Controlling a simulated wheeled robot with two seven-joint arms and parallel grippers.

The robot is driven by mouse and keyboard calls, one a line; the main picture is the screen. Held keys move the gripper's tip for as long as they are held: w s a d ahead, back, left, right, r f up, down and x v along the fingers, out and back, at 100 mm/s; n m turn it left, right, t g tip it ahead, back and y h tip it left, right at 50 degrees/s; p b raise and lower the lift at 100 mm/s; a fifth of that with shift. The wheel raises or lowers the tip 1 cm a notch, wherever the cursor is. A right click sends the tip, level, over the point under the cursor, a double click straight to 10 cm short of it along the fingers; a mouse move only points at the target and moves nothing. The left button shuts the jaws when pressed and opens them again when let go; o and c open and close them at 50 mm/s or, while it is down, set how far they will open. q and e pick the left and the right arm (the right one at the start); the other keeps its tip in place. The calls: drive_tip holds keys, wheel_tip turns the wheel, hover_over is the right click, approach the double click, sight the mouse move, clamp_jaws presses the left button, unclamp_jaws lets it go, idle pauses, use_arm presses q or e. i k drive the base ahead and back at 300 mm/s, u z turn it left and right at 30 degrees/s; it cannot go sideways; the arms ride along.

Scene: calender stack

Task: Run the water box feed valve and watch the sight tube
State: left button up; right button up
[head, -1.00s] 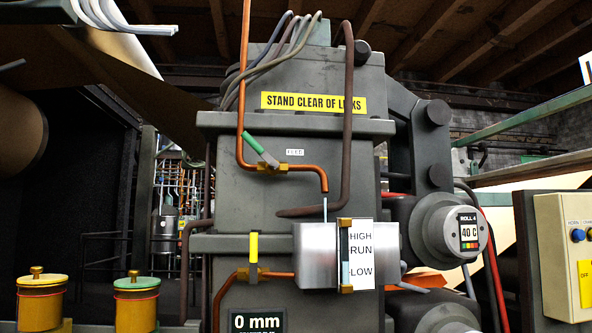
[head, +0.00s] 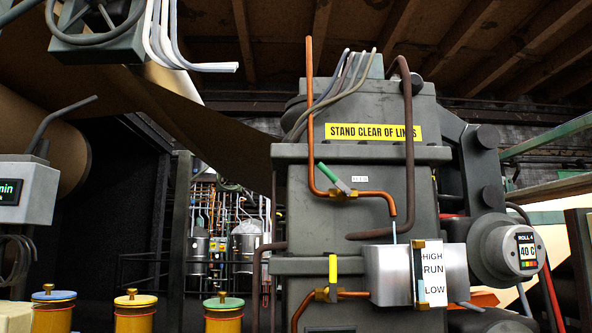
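The steel water box (head: 388,274) is mounted on the front of the grey machine frame. An orange feed pipe (head: 311,120) runs down and across to a spout above the box. A thin pale stream (head: 394,232) falls from the spout into the box. The feed valve's green handle (head: 334,179) is slanted across its brass body. A second valve with an upright yellow handle (head: 332,270) is on the lower pipe. The sight tube (head: 421,265) stands beside a HIGH, RUN, LOW card (head: 434,272). Its pale column appears to end between RUN and LOW. Neither gripper is in view.
Canisters with blue, yellow and green lids (head: 54,295) stand at lower left. A grey box with a green readout (head: 27,190) is at the left edge. A roll gauge reading 40 C (head: 526,251) is at right. Cables (head: 185,35) hang at top left.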

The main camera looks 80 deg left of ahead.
sight(335, 180)
drive_tip(key=k, duration=0.55)
drive_tip(key=u, duration=0.8)
